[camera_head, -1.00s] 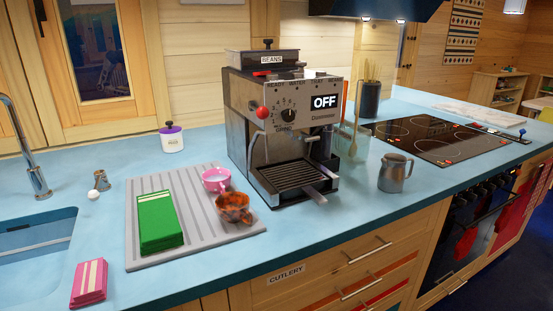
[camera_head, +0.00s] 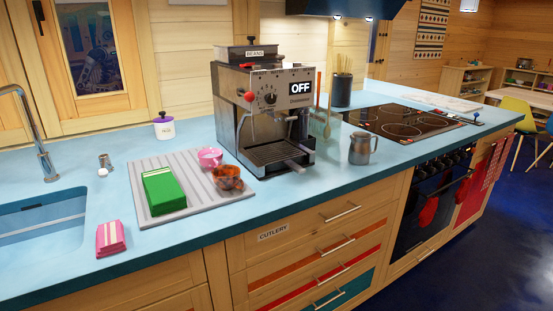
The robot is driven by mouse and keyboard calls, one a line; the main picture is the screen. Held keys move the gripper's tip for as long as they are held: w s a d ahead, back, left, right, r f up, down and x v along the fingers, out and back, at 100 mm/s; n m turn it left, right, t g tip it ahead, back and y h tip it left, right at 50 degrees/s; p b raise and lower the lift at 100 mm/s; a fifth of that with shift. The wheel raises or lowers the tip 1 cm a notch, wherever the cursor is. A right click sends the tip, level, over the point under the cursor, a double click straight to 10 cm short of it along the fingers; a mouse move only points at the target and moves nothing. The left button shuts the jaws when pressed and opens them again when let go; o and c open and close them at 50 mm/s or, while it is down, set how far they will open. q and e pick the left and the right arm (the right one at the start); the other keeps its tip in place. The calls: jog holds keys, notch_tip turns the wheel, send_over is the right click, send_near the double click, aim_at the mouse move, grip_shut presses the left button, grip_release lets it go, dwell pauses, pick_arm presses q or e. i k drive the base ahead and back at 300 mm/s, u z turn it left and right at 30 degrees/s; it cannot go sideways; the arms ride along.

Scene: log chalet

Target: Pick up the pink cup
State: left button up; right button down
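The pink cup (camera_head: 209,157) stands on the grey ribbed drying mat (camera_head: 187,212) on the blue counter, left of the coffee machine. A brown-orange mottled cup (camera_head: 227,177) stands just in front of it and to its right, close to it. Neither of my grippers shows in the head view.
The coffee machine (camera_head: 262,118), reading OFF, stands right behind the cups. A metal jug (camera_head: 360,148) and a hob (camera_head: 402,122) are farther right. A sink (camera_head: 40,218), a pink cloth stack (camera_head: 110,238) and a lidded jar (camera_head: 164,126) are left. The counter's front strip is clear.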

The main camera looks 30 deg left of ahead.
aim_at(212, 162)
jog(key=z, duration=0.6)
jog(key=i, duration=0.85)
jog(key=u, duration=1.8)
